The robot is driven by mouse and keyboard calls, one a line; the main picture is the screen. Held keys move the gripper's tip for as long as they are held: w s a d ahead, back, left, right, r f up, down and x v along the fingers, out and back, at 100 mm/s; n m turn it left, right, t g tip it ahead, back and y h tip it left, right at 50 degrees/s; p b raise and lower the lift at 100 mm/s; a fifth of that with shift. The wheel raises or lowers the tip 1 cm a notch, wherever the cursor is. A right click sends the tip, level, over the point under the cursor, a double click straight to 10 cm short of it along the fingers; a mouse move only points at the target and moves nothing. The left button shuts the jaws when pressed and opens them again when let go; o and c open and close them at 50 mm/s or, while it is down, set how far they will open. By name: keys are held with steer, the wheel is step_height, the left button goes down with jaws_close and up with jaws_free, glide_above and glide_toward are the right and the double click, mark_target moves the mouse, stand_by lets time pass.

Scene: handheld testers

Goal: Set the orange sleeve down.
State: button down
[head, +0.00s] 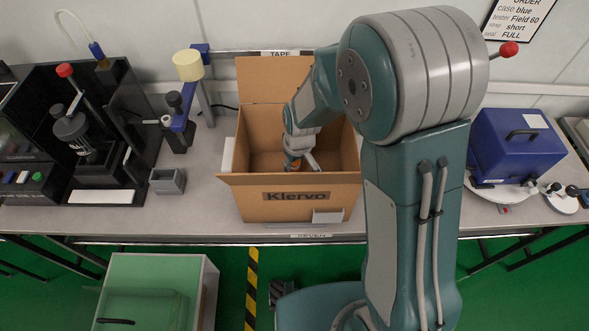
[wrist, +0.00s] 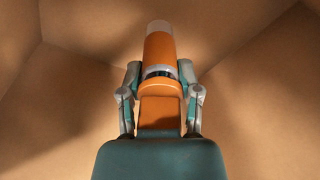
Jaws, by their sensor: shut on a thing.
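The orange sleeve (wrist: 160,52) is between the two fingers of my gripper (wrist: 159,74) in the wrist view. It points away from my wrist, with a pale grey end at its far tip. My gripper is shut on it. In the head view my gripper (head: 299,166) is down inside an open cardboard box (head: 297,205) marked "Kiervo". Only a small patch of orange shows there, and the box wall and my arm hide the rest. Brown cardboard surrounds the sleeve in the wrist view. I cannot tell whether the sleeve touches the box floor.
The box stands on a grey bench (head: 205,217), its back flap (head: 270,80) raised. A tape dispenser (head: 182,120) and a small grey tray (head: 167,181) stand left of it. A black press (head: 88,150) is farther left. A blue case (head: 515,148) is at right.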

mark_target(295, 170)
step_height(295, 170, down, 3)
steer(key=shift+a+r, duration=0.1)
steer(key=shift+d+f, duration=0.2)
steer(key=shift+d, duration=0.2)
steer(key=shift+c, duration=2)
jaws_free()
steer(key=shift+o, duration=0.5)
steer(key=shift+a, duration=0.25)
step_height(295, 170, up, 12)
steer(key=s+d, duration=0.1)
steer(key=shift+s+r, duration=0.15)
steer(key=shift+s, duration=0.05)
